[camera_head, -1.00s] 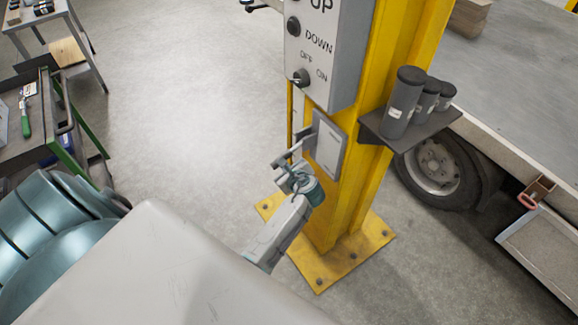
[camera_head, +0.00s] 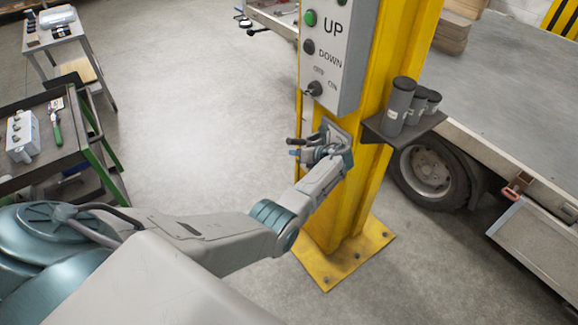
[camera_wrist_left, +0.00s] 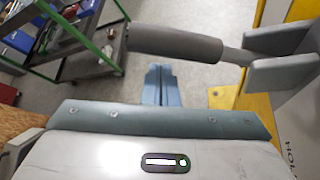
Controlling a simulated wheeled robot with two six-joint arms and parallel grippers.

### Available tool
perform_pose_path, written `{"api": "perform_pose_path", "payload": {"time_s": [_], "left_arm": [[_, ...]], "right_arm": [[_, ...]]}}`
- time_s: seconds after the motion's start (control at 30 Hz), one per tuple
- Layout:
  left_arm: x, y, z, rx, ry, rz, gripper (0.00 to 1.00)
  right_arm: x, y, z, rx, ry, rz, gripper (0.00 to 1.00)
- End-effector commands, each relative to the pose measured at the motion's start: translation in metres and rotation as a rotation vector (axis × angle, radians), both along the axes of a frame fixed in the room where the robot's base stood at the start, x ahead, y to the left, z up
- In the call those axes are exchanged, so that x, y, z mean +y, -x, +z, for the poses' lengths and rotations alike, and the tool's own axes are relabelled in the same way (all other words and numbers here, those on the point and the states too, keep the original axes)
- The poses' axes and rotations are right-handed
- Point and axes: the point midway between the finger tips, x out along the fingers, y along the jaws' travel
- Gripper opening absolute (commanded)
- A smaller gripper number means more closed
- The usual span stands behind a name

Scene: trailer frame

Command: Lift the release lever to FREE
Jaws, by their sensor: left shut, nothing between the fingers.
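The release lever has a dark grey round handle (camera_head: 297,141), which sticks out to the left from a plate (camera_head: 342,134) on the yellow post. In the left wrist view the handle (camera_wrist_left: 175,43) runs across the upper middle and joins a grey bracket (camera_wrist_left: 275,62) at the right. My left gripper (camera_head: 312,154) is at the lever, just below the handle in the head picture. Its blue fingers (camera_wrist_left: 160,84) are shut and empty, with their tips just short of the handle in the wrist picture. I cannot tell whether they touch. Part of a label reading HOL shows upside down at the right edge.
The yellow post (camera_head: 385,80) carries a control box (camera_head: 338,55) above the lever and a shelf with dark canisters (camera_head: 402,103) at the right. A flatbed trailer (camera_head: 500,85) stands behind. A tool cart (camera_head: 60,140) is at the left. The floor between is clear.

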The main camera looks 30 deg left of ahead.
Motion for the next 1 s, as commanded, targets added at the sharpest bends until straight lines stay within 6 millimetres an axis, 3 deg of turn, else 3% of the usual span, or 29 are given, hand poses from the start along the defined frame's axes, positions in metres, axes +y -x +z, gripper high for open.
{"api": "perform_pose_path", "payload": {"time_s": [0.33,1.0], "left_arm": [[-0.002,-0.011,0.015,0.028,-0.011,0.0,0.0],[-0.001,-0.012,0.016,0.025,-0.011,0.0,0.0]], "right_arm": [[-0.009,-0.021,0.009,-0.027,0.01,0.004,0.36],[-0.012,-0.01,0.009,-0.013,0.013,0.005,0.36]]}}
